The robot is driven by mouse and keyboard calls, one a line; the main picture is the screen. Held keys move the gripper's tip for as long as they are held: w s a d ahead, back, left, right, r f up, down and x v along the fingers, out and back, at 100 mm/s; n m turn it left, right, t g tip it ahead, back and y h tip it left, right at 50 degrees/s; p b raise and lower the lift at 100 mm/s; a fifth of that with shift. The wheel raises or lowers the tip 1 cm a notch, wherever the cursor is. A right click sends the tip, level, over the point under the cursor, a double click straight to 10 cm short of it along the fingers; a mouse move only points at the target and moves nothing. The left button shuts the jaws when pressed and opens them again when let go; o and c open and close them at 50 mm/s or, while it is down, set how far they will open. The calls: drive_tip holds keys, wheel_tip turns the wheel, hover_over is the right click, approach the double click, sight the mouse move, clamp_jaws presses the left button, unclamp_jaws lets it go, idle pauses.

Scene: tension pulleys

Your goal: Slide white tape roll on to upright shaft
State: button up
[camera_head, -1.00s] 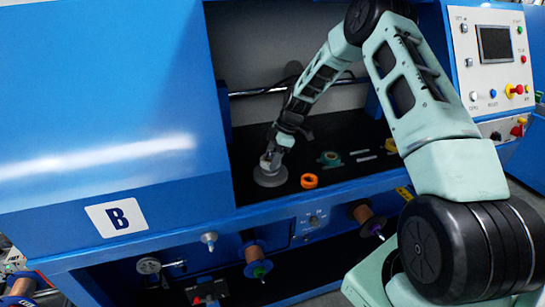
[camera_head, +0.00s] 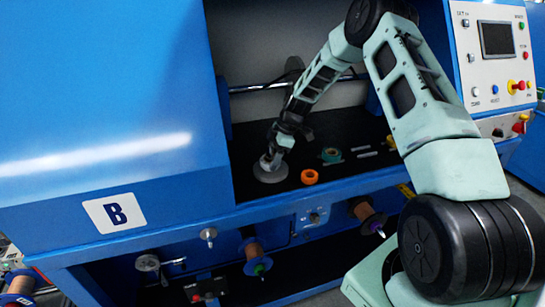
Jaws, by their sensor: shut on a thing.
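My gripper (camera_head: 274,156) is at the left of the dark shelf inside the blue machine, pointing down. It is shut on a small pale piece, which looks like the white tape roll (camera_head: 268,162). The roll is right over a grey round disc (camera_head: 271,175) lying on the shelf. The roll is small and partly covered by the gripper, so I cannot tell whether it touches the disc. No upright shaft can be made out; it may be hidden behind the roll and gripper.
An orange ring (camera_head: 309,177) lies just right of the disc. A green roll (camera_head: 331,155) and light bars (camera_head: 367,154) lie farther right. A horizontal metal rod (camera_head: 255,88) crosses behind the arm. The shelf's blue front edge (camera_head: 300,201) is close in front.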

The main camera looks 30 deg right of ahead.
drive_tip(key=o, duration=1.1)
drive_tip(key=shift+d, duration=0.1)
drive_tip(key=b+v, duration=0.4)
drive_tip(key=v, duration=1.3)
drive_tip(key=shift+r, duration=0.1)
